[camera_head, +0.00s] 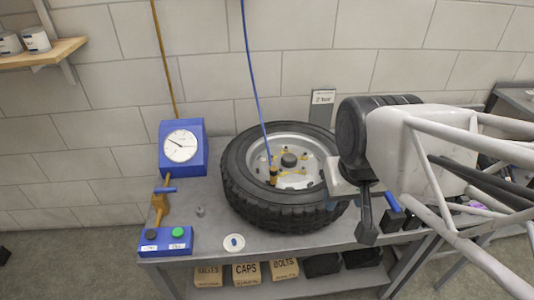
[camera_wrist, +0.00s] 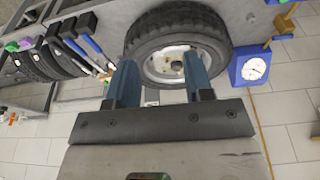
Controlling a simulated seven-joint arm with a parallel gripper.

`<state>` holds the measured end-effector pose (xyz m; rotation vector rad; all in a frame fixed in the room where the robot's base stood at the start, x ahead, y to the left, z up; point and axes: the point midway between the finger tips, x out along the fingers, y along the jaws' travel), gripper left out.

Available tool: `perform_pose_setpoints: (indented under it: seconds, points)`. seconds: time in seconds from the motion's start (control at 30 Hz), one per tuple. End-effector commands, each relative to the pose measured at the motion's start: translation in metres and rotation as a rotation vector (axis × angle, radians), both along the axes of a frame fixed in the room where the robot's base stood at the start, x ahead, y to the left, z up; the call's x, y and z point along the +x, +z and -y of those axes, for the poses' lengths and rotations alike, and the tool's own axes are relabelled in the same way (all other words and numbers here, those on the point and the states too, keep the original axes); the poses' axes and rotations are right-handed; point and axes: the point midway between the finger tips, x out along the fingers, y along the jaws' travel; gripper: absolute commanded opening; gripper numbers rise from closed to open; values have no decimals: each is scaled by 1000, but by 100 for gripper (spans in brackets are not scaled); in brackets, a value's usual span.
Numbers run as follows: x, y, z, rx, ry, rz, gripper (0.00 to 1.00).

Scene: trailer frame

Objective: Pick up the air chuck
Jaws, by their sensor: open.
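A blue hose (camera_head: 256,100) hangs down to a small black and yellow fitting (camera_head: 273,176) at the wheel's rim, which looks like the air chuck. A brass-coloured piece with a blue lever (camera_head: 160,203) stands in front of the gauge; I cannot tell its exact kind. The wheel (camera_head: 240,195) lies flat on the bench. My gripper (camera_wrist: 160,66) is open and empty, its two blue fingers apart and pointing toward the wheel in the wrist view. In the head view my arm is at the right, beside the wheel, and its fingers are mostly hidden.
A blue gauge box (camera_head: 183,150) stands left of the wheel on the grey bench (camera_head: 210,238). A blue button box (camera_head: 165,241) and a small white dish (camera_head: 234,243) are at the front. Labelled bins (camera_head: 246,273) sit below. Tools and tyres (camera_wrist: 80,40) show at the wrist view's left.

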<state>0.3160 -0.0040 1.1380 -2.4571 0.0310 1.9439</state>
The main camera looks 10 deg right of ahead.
Motion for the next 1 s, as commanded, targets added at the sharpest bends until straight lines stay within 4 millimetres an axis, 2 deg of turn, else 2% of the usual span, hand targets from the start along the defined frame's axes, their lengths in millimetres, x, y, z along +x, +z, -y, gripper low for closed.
perform_pose_setpoints:
  seconds: [0.03, 0.1, 0.13, 0.43, 0.57, 0.77, 1.0]
  points:
    - [0, 0, 0, 0, 0, 0, 46]
    - [0, 0, 0, 0, 0, 0, 35]
    - [0, 0, 0, 0, 0, 0, 34]
    - [1, 0, 0, 0, 1, -1, 34]
    - [8, 0, -1, 0, 4, -5, 34]
    - [33, -2, -4, 0, 19, -23, 34]
    - [84, -10, -11, 0, 50, -55, 34]
